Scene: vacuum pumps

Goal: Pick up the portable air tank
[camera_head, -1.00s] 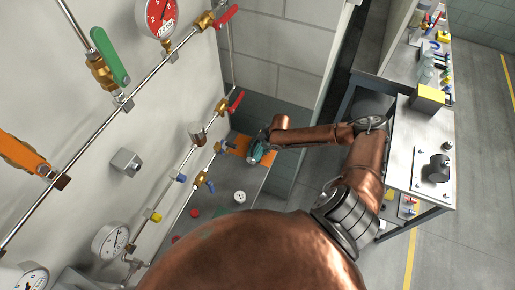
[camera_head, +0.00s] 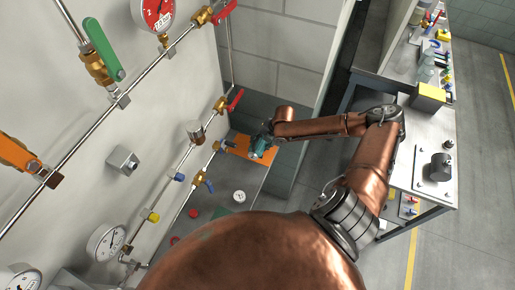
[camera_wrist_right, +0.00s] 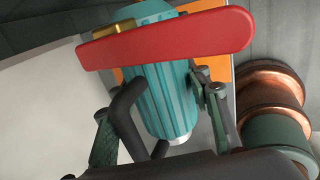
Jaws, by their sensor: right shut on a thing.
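A teal ribbed cylinder (camera_head: 259,150), which I take for the air tank, is at the orange plate on the grey bench. My right gripper (camera_head: 266,139) is at its right end. In the right wrist view the teal cylinder (camera_wrist_right: 165,105) lies between the two fingers of my right gripper (camera_wrist_right: 163,95), which is shut on it. A red bar (camera_wrist_right: 165,37) crosses in front of its far end and hides part of it. I cannot tell whether the cylinder touches the plate. My left gripper is not in view.
The orange plate (camera_head: 238,146) lies beside the wall pipes. A red-handled valve (camera_head: 234,100) is close above it. A small white gauge (camera_head: 239,196) lies on the bench (camera_head: 222,189). A side table (camera_head: 425,195) with a black part stands to the right.

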